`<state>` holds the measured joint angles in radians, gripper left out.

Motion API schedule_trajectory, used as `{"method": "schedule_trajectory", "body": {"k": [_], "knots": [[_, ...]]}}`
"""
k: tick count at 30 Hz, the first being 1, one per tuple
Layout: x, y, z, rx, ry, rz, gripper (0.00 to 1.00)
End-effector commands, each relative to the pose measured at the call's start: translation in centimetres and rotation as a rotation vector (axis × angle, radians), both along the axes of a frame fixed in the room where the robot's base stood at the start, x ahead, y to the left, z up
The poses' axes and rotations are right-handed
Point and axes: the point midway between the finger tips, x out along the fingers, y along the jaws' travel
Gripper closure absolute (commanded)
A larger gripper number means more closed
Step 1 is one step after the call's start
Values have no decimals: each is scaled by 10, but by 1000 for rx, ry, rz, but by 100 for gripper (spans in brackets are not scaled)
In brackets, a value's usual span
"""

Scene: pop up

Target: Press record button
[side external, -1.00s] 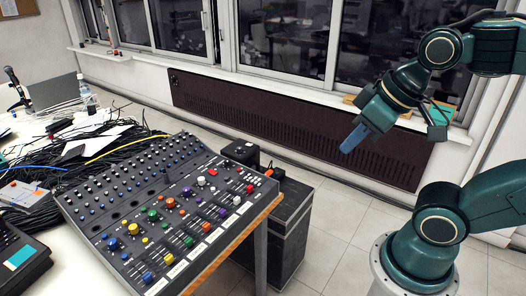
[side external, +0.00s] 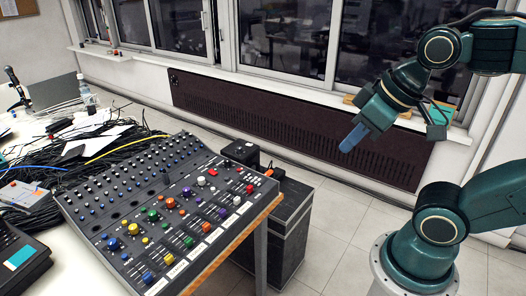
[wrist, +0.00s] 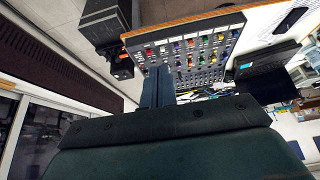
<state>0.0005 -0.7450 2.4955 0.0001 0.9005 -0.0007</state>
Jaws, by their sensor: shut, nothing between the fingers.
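A mixing console (side external: 165,215) with rows of coloured knobs and buttons lies on the table at the left in the side view. Red buttons show near its right end, one at the edge (side external: 250,189) and one higher up (side external: 212,172). I cannot read which is marked record. My gripper (side external: 349,145) is shut and empty, its blue fingers in the air to the right of the console, apart from it. In the wrist view the console (wrist: 190,50) shows beyond the shut fingers (wrist: 158,75), which hide part of it.
A black case (side external: 285,225) stands on the floor beside the table, with small boxes on top. Tangled cables (side external: 90,165), a bottle (side external: 88,103) and a microphone (side external: 11,75) are on the table behind. The space between gripper and console is free.

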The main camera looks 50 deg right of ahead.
Motion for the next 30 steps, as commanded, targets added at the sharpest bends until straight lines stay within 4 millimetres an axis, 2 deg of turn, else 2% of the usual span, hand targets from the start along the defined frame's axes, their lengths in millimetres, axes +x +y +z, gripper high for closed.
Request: {"method": "schedule_trajectory", "body": {"k": [5,11,21,30], "knots": [[11,-1,6,-3,14,-1,100],[40,-5,18,-9,49,-4,100],[110,-17,33,-20,123,-7,100],[176,-33,27,-26,188,-8,100]]}}
